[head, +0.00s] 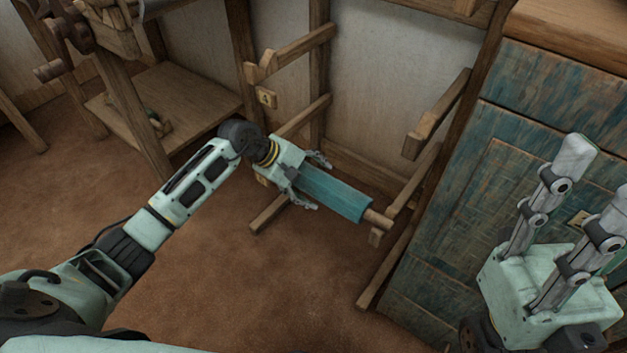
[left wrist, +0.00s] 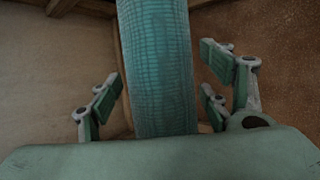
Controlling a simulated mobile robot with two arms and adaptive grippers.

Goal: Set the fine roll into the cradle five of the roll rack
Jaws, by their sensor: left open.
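The fine roll, a teal cloth roll (head: 338,193) on a wooden rod, lies across the lower arms of the wooden roll rack (head: 412,187). Its right rod end is at the tip of the lower right arm; my gripper hides the left end. My left gripper (head: 316,182) is open around the roll's left part. In the left wrist view the roll (left wrist: 160,70) runs between the two spread fingers (left wrist: 165,95), with gaps on both sides. A number plate reading 4 (head: 266,97) sits under the upper left arm. No plate for five is readable. My right gripper (head: 597,182) is open and empty.
A blue-green worn cabinet (head: 500,185) stands close to the rack's right side. A wooden loom frame with a low shelf (head: 165,100) is at the left. The rack's upper arms (head: 436,115) are empty. The brown floor (head: 250,290) in front is clear.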

